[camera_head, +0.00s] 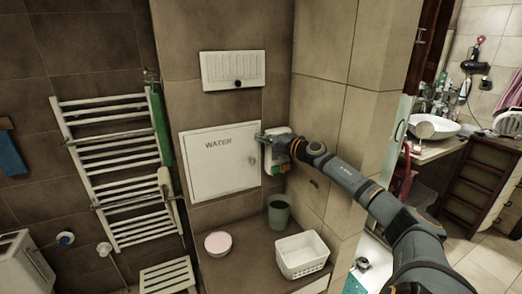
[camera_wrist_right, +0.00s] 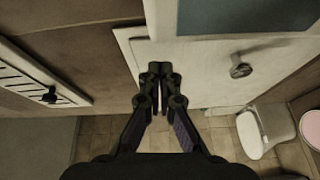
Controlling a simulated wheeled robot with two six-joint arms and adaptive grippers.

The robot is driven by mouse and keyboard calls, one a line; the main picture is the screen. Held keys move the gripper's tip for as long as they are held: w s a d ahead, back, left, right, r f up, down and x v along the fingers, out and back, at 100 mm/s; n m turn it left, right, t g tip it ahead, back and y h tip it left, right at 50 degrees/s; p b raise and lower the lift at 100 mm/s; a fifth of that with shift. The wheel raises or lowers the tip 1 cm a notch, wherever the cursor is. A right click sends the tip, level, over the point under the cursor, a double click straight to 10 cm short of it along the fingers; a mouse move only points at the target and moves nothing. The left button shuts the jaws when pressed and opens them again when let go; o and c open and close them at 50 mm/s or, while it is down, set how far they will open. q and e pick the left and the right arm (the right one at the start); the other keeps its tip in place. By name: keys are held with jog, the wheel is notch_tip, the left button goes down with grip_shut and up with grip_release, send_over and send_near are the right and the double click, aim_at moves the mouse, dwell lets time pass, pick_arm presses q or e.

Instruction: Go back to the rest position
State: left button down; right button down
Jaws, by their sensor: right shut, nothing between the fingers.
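My right arm reaches in from the lower right in the head view. Its gripper (camera_head: 264,137) is shut and empty, in front of the upper right part of the white wall door marked WATER (camera_head: 215,170). The right wrist view shows the two fingertips (camera_wrist_right: 160,72) together with nothing between them. A round knob (camera_wrist_right: 240,68) on a pale panel lies to their right there, apart from them. I cannot tell whether the fingertips touch the door. My left gripper is not in view.
Below the door, a ledge bears a pink-topped round tub (camera_head: 218,243), a grey-green cup (camera_head: 278,212) and a white basket (camera_head: 302,256). A white towel rack (camera_head: 115,165) is on the left wall. A tiled corner wall (camera_head: 350,110) stands close beside my right arm.

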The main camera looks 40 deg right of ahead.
jog(key=shift+w+r, duration=0.1)
dwell(0.3)
